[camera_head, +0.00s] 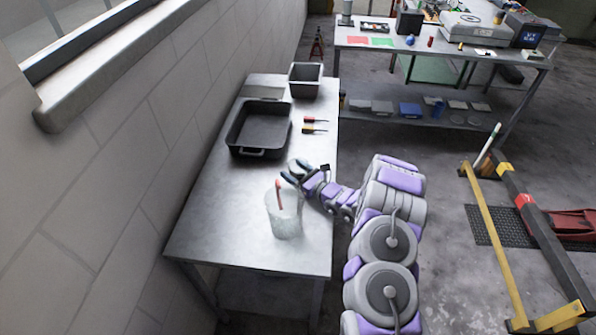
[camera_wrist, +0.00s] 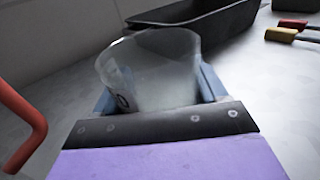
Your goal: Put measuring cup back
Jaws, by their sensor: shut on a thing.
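My gripper (camera_head: 293,172) is shut on a clear, translucent measuring cup (camera_wrist: 155,70), which sits between the two blue-grey fingers in the wrist view. A dark marking shows on the cup's side. In the head view the held cup (camera_head: 299,165) is small and partly hidden by my gripper. I cannot tell whether its bottom touches the table. A larger clear container (camera_head: 286,222) stands on the metal table just nearer than my gripper, with a red stick (camera_head: 279,195) in it. A red bent rod (camera_wrist: 25,120) shows at the left of the wrist view.
The metal table (camera_head: 215,220) runs along the wall. A black tray (camera_head: 262,128) lies beyond my gripper, with a dark bin (camera_head: 305,80) behind it. Red and yellow-handled tools (camera_head: 314,127) lie to the tray's right.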

